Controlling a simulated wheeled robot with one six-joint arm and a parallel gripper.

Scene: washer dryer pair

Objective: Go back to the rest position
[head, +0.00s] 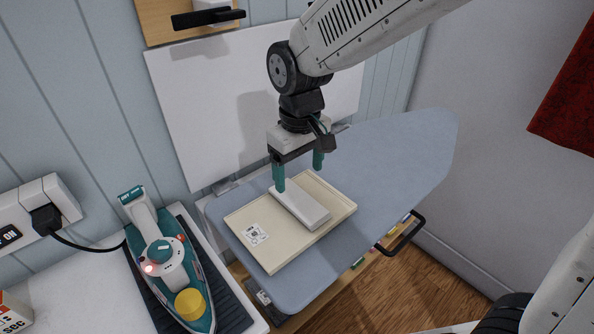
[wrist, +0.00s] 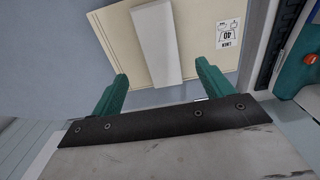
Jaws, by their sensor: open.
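My gripper (head: 298,172) has two teal fingers and points down above a cream tray on the ironing board. The fingers are open and apart, with nothing seen held between them. It also shows in the wrist view (wrist: 162,84). A white block (head: 300,205) lies on the cream tray (head: 277,261), just below and in front of the fingers. In the wrist view the block (wrist: 156,45) lies beyond the fingertips. Whether a fingertip touches the block cannot be told.
The tray sits on a blue-grey ironing board (head: 405,150). A teal and white iron (head: 165,262) with a red light stands on a dark mat at left. A power strip (head: 40,215) is on the wall. A white panel (head: 200,120) stands behind. The board's right end is clear.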

